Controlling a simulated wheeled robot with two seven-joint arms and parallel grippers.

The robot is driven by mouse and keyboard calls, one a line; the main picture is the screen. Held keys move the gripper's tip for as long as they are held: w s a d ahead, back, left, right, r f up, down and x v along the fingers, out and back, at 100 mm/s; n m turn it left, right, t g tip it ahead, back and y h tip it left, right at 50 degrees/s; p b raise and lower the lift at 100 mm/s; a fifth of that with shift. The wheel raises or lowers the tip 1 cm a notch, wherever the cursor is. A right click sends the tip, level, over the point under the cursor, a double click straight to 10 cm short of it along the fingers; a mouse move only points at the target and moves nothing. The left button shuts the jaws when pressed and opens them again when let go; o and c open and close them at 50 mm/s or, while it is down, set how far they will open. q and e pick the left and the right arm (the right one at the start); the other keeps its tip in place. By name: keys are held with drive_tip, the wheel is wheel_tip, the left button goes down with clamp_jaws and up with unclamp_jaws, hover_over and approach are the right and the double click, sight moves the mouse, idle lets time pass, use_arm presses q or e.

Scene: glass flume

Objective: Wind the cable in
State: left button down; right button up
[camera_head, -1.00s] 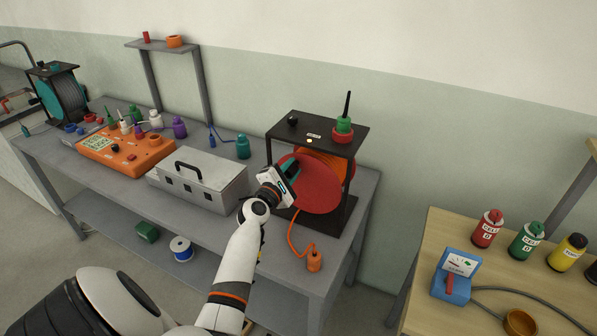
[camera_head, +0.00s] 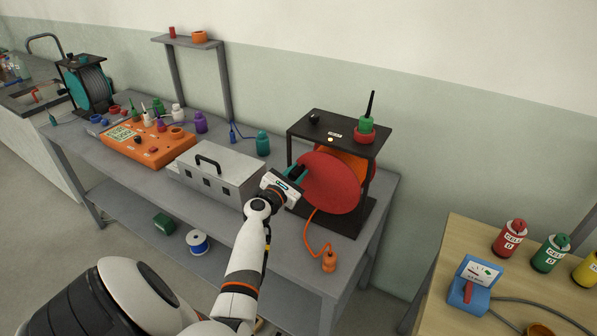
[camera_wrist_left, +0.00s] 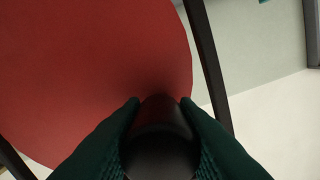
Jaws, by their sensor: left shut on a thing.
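The cable reel has a red disc (camera_head: 335,182) set in a black frame (camera_head: 346,139) on the grey bench. An orange cable (camera_head: 308,231) hangs from it and runs along the bench front to an orange plug (camera_head: 329,262). My left gripper (camera_head: 296,174), with green fingers, is at the disc's left edge. In the left wrist view, its fingers are shut on a dark round crank knob (camera_wrist_left: 160,140) that stands out in front of the red disc (camera_wrist_left: 90,70). The knob is mostly hidden in the head view. My right gripper is not in view.
A grey metal box (camera_head: 215,177) stands just left of the reel. An orange panel (camera_head: 147,147) and several small bottles are further left. Green and red pieces (camera_head: 366,126) sit on the frame top. A wooden table (camera_head: 440,264) is at right.

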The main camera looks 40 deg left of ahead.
use_arm(q)
drive_tip(key=shift+f, duration=0.2)
idle(0.3)
drive_tip(key=c, duration=1.1)
unclamp_jaws()
drive_tip(key=shift+a, duration=0.1)
drive_tip(key=b+v, duration=0.1)
drive_tip(key=v, duration=1.1)
drive_tip(key=shift+s, duration=0.1)
